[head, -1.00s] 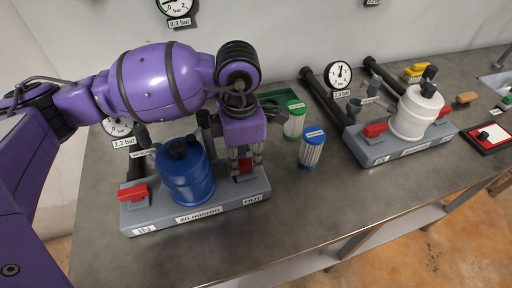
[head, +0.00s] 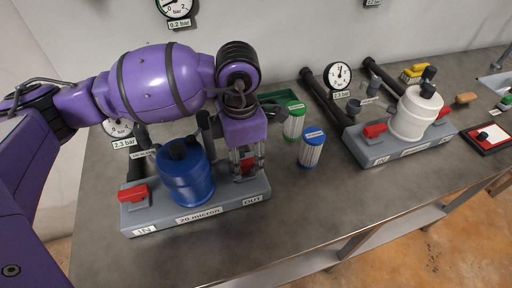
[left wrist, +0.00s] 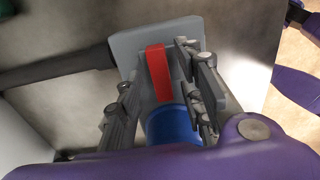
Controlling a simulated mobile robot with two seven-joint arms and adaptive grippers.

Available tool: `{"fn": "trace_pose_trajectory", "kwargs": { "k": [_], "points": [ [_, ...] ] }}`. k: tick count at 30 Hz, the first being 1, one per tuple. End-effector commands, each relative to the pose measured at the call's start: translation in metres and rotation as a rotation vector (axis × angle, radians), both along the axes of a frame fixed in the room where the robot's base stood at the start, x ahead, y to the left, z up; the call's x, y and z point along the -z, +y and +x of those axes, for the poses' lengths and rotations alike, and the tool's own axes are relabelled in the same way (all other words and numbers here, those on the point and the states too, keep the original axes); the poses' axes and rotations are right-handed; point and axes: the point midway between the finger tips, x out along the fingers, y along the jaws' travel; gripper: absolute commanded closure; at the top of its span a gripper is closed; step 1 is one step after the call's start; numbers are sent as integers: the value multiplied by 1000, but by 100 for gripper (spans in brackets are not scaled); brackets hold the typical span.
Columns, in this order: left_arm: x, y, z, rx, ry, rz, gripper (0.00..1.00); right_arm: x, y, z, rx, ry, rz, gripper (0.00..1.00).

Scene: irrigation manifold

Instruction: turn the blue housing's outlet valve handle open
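The blue housing (head: 188,182) stands on a grey base marked IN and OUT, and its blue body also shows in the left wrist view (left wrist: 172,128). Its red outlet valve handle (left wrist: 158,72) is at the OUT end. In the head view the handle (head: 247,166) is partly hidden by my left gripper. My left gripper (head: 246,160) points down over it. In the left wrist view the fingers (left wrist: 160,98) are apart, with the handle between them, nearer the right finger; contact cannot be told. My right gripper is not in view.
The red inlet handle (head: 134,193) is at the IN end. A green-capped cartridge (head: 294,122) and a blue-capped cartridge (head: 312,150) stand right of my gripper. A white housing (head: 414,114) stands farther right. The front bench top is clear.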

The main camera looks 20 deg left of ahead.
Motion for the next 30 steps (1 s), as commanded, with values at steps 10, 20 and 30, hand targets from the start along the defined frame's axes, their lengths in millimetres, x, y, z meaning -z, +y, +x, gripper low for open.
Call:
{"fn": "trace_pose_trajectory", "kwargs": {
  "k": [10,20,30],
  "points": [
    [-21,0,1,0,-3,-2,65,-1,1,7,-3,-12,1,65],
    [-90,0,0,1,-3,0,65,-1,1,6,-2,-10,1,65],
    [-120,0,0,1,1,-1,65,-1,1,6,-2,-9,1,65]
  ]
}}
